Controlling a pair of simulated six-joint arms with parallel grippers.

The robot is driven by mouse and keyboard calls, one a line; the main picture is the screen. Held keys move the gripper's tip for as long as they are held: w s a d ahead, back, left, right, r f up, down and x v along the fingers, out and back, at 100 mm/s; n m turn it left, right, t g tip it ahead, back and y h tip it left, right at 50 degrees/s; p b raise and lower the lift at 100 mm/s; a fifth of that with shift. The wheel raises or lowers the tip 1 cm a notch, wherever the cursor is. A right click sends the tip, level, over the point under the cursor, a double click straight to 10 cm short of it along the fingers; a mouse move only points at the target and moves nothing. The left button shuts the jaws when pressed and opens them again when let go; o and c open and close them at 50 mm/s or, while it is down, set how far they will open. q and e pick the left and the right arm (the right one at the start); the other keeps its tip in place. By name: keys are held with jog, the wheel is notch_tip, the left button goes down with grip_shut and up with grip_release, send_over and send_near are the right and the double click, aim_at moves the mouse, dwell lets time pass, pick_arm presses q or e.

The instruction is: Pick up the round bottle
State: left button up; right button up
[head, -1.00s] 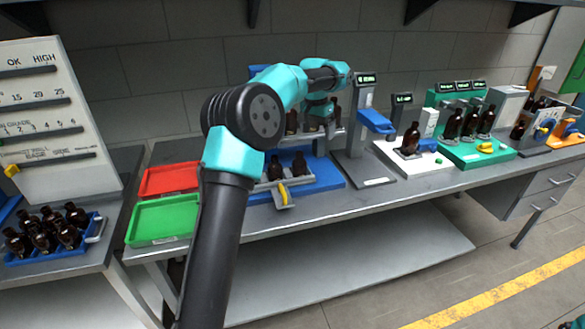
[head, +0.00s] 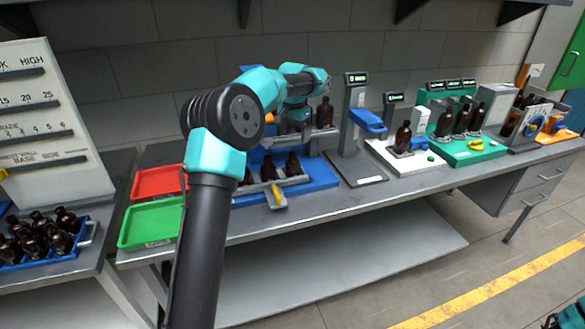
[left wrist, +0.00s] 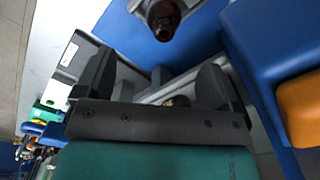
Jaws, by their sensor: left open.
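Dark amber bottles stand on a blue station in the head view. One bottle (head: 325,112) is on the raised rear shelf, and a few more (head: 292,163) are in the grey front holder. I cannot tell which one is the round bottle. My left gripper (head: 293,122) points down over the rear shelf, left of the visible shelf bottle, and hides what stands behind it. In the left wrist view my left gripper (left wrist: 160,82) is open. A dark round top (left wrist: 177,101) shows between its fingers, partly hidden by the gripper body. Another bottle (left wrist: 163,18) stands beyond the fingers.
A red tray (head: 158,182) and a green tray (head: 150,226) lie left of the station. A grey stand with a blue part (head: 367,121) rises close to its right. A blue crate of bottles (head: 62,257) sits on the left table.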

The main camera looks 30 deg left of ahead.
aim_at(292, 161)
pick_arm(q)
notch_tip(292, 161, down, 7)
jog(key=shift+r, duration=0.1)
dwell(0.4)
jog(key=shift+w+a+f, duration=0.1)
jog(key=shift+a+f, duration=0.05)
jog(key=shift+f, duration=1.15)
jog(key=shift+a+f, duration=0.15)
jog(key=shift+f, duration=1.15)
jog(key=shift+c, duration=0.3)
jog(key=c, duration=1)
jog(key=shift+r, duration=0.1)
